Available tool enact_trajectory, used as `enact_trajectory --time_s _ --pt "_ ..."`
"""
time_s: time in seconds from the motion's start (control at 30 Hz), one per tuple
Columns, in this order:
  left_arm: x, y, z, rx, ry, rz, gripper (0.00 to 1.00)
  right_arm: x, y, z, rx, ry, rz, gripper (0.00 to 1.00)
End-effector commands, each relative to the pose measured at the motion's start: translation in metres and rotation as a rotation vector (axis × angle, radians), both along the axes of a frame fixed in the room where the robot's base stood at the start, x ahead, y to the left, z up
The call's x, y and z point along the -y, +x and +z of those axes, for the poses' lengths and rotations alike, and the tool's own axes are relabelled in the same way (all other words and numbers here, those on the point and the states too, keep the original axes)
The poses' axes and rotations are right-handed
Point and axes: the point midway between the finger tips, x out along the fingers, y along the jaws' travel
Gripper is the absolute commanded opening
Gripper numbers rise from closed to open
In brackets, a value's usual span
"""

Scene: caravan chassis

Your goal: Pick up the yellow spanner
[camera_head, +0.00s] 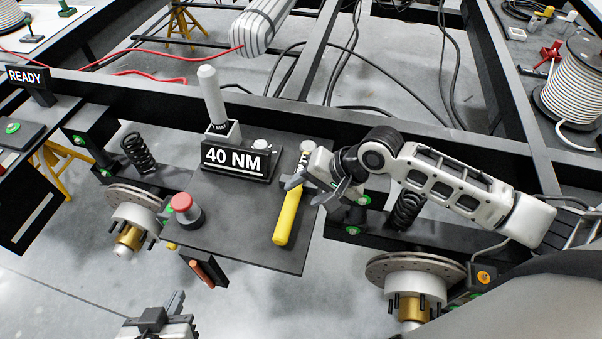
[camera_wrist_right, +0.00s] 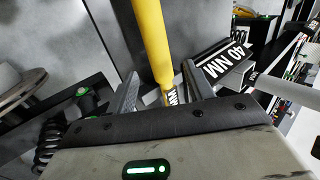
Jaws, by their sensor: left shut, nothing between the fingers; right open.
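The yellow spanner (camera_head: 287,217) lies on the dark plate (camera_head: 235,222), its yellow handle towards the front edge and its pale head end towards the back. My right gripper (camera_head: 307,191) is open over the spanner near the top of the handle. In the right wrist view the yellow spanner (camera_wrist_right: 151,38) runs between the two spread fingers of my right gripper (camera_wrist_right: 162,86), with a gap on both sides. The gripper hides part of its shaft. My left gripper (camera_head: 176,301) is shut and empty at the bottom of the head view, in front of the plate.
A "40 NM" sign block (camera_head: 238,160) stands left of the spanner; it also shows in the wrist view (camera_wrist_right: 222,62). A grey upright cylinder (camera_head: 212,95) stands behind it. A red-topped button (camera_head: 183,203) is at the plate's left. Brake discs (camera_head: 415,268) and springs (camera_head: 138,152) flank the plate.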

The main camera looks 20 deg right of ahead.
Motion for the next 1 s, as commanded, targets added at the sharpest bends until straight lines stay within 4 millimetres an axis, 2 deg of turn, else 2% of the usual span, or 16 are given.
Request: enact_trajectory --time_s 0.2,0.53,0.57,0.73,1.0 --pt "0.001 0.001 -0.001 0.003 -0.001 -0.001 0.00 -0.015 0.013 -0.027 0.000 0.001 0.001 0.52" --pt "0.001 0.002 0.003 0.011 -0.005 -0.002 0.00 -0.019 0.016 -0.033 0.002 0.000 0.000 0.52" --pt "0.001 0.002 0.003 0.011 -0.005 -0.002 0.00 -0.019 0.016 -0.033 0.002 0.000 0.000 0.47" --pt "0.001 0.001 0.002 0.009 -0.002 -0.005 0.00 -0.018 0.016 -0.033 0.001 -0.001 0.000 0.00" --pt "0.000 -0.001 -0.001 0.003 0.001 -0.006 0.00 -0.019 0.017 -0.031 0.007 0.001 0.000 0.00"
